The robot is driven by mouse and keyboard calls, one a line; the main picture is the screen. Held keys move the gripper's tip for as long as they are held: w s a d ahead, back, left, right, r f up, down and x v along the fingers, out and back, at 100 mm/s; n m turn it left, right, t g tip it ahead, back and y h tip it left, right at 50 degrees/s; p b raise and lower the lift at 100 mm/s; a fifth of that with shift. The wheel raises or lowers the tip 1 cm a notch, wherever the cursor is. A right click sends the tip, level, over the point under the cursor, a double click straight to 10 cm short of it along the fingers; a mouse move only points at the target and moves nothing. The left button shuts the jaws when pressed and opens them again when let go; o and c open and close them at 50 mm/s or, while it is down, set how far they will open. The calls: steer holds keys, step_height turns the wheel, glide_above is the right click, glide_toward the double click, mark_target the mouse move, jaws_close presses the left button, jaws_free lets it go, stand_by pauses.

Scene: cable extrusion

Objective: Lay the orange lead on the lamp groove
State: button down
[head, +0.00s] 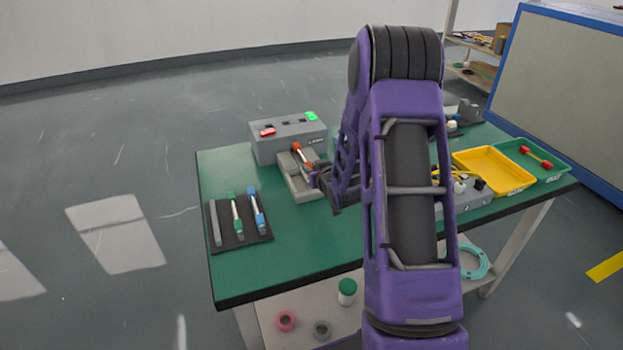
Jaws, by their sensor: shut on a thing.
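The orange lead (297,148) shows as a short orange and dark piece slanting over the grey grooved block (303,190) at the back left of the table. This block stands in front of a grey box (285,148) with a red and a green lamp on top. My gripper (314,177) is at the block's right side, shut on the lead's near end. My arm and the gripper's own body hide part of the lead and the jaws. I cannot tell whether the lead touches the groove or hangs just above it.
A dark mat (226,240) with a grey bar, a green lead and a blue lead lies at the left front. A yellow tray (494,189) and a green tray (562,172) with a red-ended piece stand at the right.

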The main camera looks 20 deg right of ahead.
steer(key=shift+f, duration=1.6)
steer(key=shift+f, duration=0.1)
steer(key=shift+f+b, duration=0.15)
steer(key=shift+b, duration=0.3)
steer(key=c, duration=0.7)
jaws_free()
steer(key=shift+c, duration=0.2)
steer(key=shift+r+p, duration=0.3)
steer(key=v, duration=1.2)
steer(key=shift+p, duration=0.35)
